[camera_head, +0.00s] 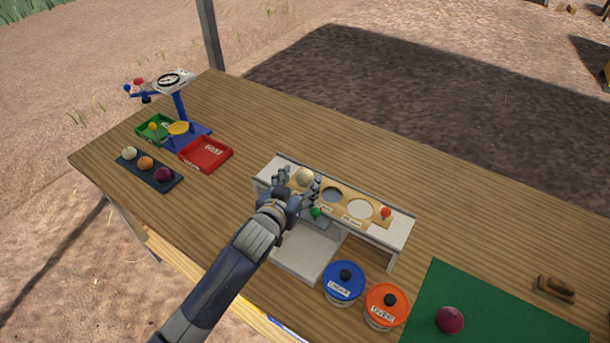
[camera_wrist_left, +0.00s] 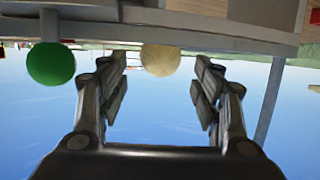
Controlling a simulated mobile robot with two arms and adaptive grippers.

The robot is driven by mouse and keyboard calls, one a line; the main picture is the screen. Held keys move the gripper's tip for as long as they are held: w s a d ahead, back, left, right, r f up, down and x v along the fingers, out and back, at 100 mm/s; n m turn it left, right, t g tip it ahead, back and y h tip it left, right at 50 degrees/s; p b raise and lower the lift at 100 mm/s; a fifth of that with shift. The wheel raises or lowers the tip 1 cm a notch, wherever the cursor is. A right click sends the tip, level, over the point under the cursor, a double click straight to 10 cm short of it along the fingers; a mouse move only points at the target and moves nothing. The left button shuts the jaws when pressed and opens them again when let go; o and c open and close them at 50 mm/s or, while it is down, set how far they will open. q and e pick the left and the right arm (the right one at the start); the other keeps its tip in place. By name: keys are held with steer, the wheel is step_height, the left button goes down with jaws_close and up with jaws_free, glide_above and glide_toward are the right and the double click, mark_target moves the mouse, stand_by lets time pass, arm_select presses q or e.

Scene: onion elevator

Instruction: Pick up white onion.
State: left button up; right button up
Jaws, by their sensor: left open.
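A white onion (camera_head: 304,177) sits at the left end of the wooden top of a white-grey stand (camera_head: 400,232). My left gripper (camera_head: 298,182) is at this end, with one finger on each side of the onion in the picture. In the left wrist view, which is upside down, the onion (camera_wrist_left: 160,60) shows between the fingertips of my open left gripper (camera_wrist_left: 160,75). No contact is visible, and I cannot tell how deep the onion is between the fingers. Another pale onion (camera_head: 129,153) lies on the dark tray at the left. My right gripper is not in view.
A green ball (camera_head: 315,212) on the stand is close to my gripper; it also shows in the wrist view (camera_wrist_left: 50,64). Blue-lidded (camera_head: 343,281) and orange-lidded (camera_head: 386,304) jars stand in front. A red tray (camera_head: 206,154) and a scale (camera_head: 176,82) are at the left.

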arm_select(q)
steer(key=shift+x, duration=1.05)
steer(key=shift+c, duration=0.6)
steer(key=c, duration=0.9)
steer(key=shift+c, duration=0.2)
steer(key=shift+r, duration=0.1)
